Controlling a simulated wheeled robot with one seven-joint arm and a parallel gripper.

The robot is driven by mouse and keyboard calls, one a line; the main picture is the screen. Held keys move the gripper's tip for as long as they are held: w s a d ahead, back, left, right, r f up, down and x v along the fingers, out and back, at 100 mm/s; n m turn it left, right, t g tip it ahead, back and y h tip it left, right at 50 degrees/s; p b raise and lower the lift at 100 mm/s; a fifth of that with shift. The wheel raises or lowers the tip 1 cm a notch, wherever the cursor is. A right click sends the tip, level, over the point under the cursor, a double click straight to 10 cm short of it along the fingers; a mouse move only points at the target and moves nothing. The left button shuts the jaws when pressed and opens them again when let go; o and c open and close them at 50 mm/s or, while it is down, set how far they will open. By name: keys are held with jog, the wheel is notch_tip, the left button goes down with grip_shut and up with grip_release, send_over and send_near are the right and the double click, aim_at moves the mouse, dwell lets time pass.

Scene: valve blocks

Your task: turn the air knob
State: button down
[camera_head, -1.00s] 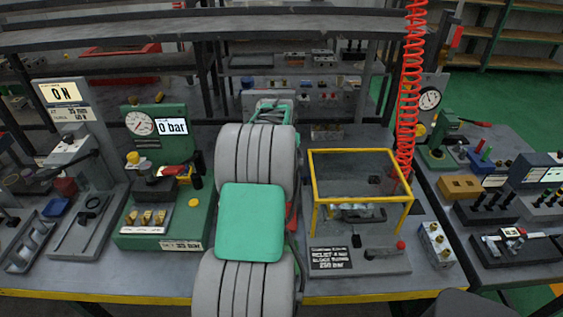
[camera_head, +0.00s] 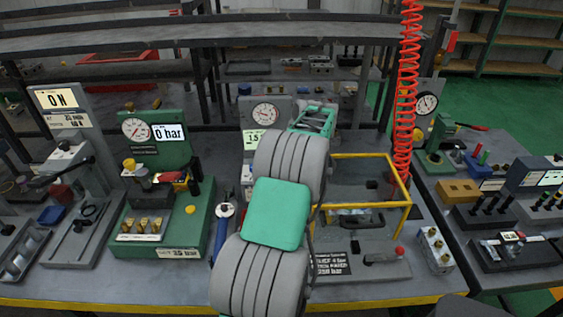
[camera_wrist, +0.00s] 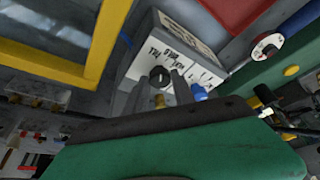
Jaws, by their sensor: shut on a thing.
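The air knob (camera_wrist: 160,76) is a small round black knob on a grey box with white label plates, in the wrist view. My gripper (camera_wrist: 157,82) has its two grey fingers on either side of the knob, shut on it. In the head view my arm hides the knob and the fingertips. A grey panel with a round gauge (camera_head: 265,113) and a partly covered display reading about 1.5 (camera_head: 252,140) stands behind my arm.
A yellow-framed guard (camera_head: 365,157) stands right of my arm, and its bar (camera_wrist: 105,40) is close in the wrist view. A green gauge stand showing 0 bar (camera_head: 170,133) is at left. A red coiled hose (camera_head: 406,90) hangs at right. A blue-handled tool (camera_head: 222,230) lies left of my arm.

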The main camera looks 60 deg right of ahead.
jog(key=shift+d+r+n+y+p, duration=0.15)
jog(key=shift+n+y+p, duration=0.35)
jog(key=shift+n, duration=0.7)
jog(key=c, duration=1.1)
grip_release()
jog(key=shift+o, duration=0.2)
jog(key=v, duration=0.7)
jog(key=shift+s+r, duration=0.25)
